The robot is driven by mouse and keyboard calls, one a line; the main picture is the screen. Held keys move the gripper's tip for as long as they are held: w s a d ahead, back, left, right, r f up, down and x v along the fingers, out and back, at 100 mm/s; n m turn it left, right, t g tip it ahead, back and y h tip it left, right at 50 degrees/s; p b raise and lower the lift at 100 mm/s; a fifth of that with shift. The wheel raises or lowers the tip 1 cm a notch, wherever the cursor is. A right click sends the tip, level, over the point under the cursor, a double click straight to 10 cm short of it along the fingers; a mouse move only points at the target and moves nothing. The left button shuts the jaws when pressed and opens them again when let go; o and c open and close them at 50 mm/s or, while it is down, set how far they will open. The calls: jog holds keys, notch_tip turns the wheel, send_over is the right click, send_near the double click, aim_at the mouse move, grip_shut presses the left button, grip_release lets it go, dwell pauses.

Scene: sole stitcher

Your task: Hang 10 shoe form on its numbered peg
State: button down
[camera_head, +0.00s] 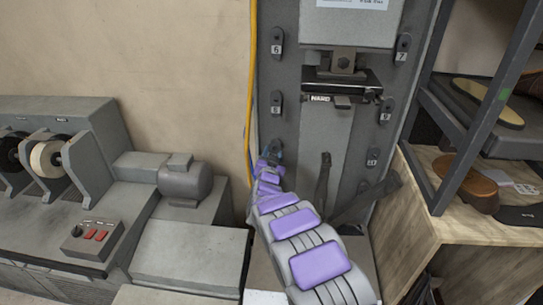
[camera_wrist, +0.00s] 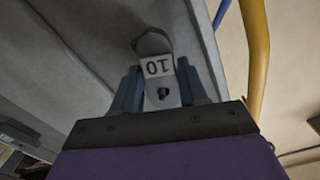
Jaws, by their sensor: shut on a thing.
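The 10 shoe form (camera_wrist: 155,42) is a grey piece with a loop and a white label reading 10, upside down in the wrist view. It sits between the blue fingers of my gripper (camera_wrist: 160,92), which is shut on it. In the head view my gripper (camera_head: 270,162) is at the lower left of the grey machine column, by the third peg plate (camera_head: 276,147) down on that side. My gripper covers part of this area, and the peg's number cannot be read. I cannot tell whether the form touches the peg.
Peg plates 6 (camera_head: 277,42) and 8 (camera_head: 276,104) are above on the left; 7 (camera_head: 402,47) and 9 (camera_head: 386,112) are on the right. A yellow pipe (camera_head: 252,80) runs close left of the column. A shoe shelf (camera_head: 470,140) stands right.

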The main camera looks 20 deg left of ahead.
jog(key=c, duration=0.5)
grip_release()
jog(key=shift+s, duration=0.1)
jog(key=p+v, duration=0.1)
jog(key=v, duration=1.6)
jog(key=s+d+r+g+h+b, duration=0.15)
jog(key=d+g, duration=0.25)
jog(key=d, duration=0.6)
jog(key=s+d+g+h, duration=0.15)
jog(key=d+g, duration=0.25)
jog(key=d, duration=0.5)
jog(key=s+d+r+g+h, duration=0.1)
jog(key=s+d+g, duration=0.2)
jog(key=s+d, duration=0.4)
jog(key=s+d+r+g, duration=0.1)
jog(key=s+d+g, duration=0.3)
jog(key=s, duration=1.3)
jog(key=s+d+r+g+h+b, duration=0.1)
jog(key=s+d+g, duration=0.3)
jog(key=s+d, duration=0.8)
jog(key=shift+s+d+h, duration=0.2)
jog(key=shift+s+h, duration=0.1)
jog(key=shift+s, duration=0.05)
